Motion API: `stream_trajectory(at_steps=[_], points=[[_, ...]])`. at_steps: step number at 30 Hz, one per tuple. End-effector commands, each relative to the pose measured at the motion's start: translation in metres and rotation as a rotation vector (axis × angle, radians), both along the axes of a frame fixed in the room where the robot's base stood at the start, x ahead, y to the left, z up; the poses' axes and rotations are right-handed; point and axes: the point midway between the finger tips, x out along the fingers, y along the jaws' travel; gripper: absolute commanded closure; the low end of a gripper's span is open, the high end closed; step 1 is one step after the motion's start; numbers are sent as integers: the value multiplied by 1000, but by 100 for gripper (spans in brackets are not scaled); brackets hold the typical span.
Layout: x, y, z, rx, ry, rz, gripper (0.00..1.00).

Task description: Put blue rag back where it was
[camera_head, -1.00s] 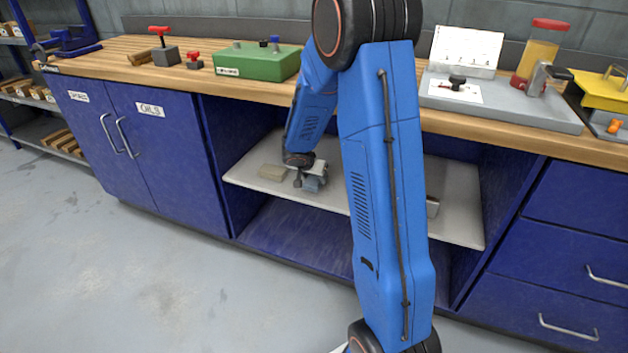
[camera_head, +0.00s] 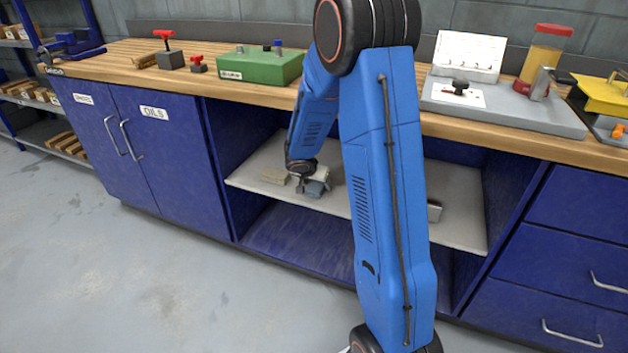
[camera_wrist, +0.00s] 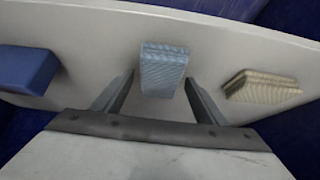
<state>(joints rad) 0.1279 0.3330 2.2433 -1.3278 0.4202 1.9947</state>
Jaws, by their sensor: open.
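The blue rag (camera_wrist: 163,70) is a folded light-blue block on the shelf inside the open bay of the bench. In the wrist view it stands between the two fingers of my gripper (camera_wrist: 160,95), with a gap on each side. The fingers are open. In the head view my gripper (camera_head: 303,184) is low over the left part of the shelf, and the blue rag (camera_head: 316,188) shows just beside it, partly covered.
The pale shelf (camera_head: 265,155) also bears a folded beige rag (camera_wrist: 262,87) on one side and a dark blue block (camera_wrist: 27,70) on the other. A grey object (camera_head: 434,211) lies right of my arm. The wooden bench top overhangs the bay.

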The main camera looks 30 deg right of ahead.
Motion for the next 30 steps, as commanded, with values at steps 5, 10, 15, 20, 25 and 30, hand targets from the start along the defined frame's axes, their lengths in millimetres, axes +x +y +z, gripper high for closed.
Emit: stream_trajectory(at_steps=[5,10,15,20,25,30], points=[[-6,9,16,0,-4,1,34],[-16,21,40,-1,-4,1,34],[-26,34,63,-1,-4,1,34],[-34,44,81,0,-3,2,34],[-40,50,94,0,-2,0,34],[-46,54,103,-2,2,6,34]])
